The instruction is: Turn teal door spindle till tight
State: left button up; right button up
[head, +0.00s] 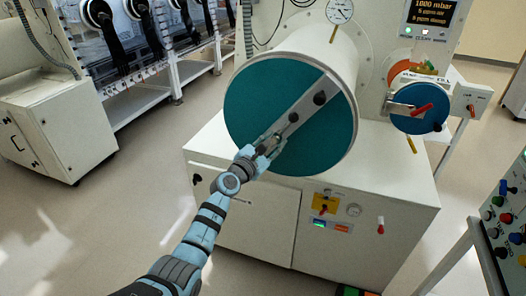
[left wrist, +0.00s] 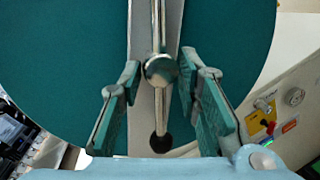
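The round teal door (head: 255,95) closes the end of a white cylinder and carries a pale diagonal bar (head: 307,104). The door fills much of the left wrist view (left wrist: 60,50). The metal spindle (left wrist: 161,69) has a round hub and a thin rod, with a black ball (left wrist: 160,142) at its lower end. My left gripper (head: 270,148) is at the lower part of the bar. In the left wrist view its teal-padded fingers (left wrist: 160,100) stand apart on either side of the spindle, with gaps visible. My right gripper is not in view.
A white cabinet (head: 245,215) stands below the cylinder. A smaller blue round door (head: 418,112) with a red handle (head: 422,110) is to the right. A gauge (head: 339,11) and a display (head: 436,15) are above. A button panel (head: 505,220) stands at the right edge.

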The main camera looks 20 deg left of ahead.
pick_arm(q)
jog(key=v, duration=1)
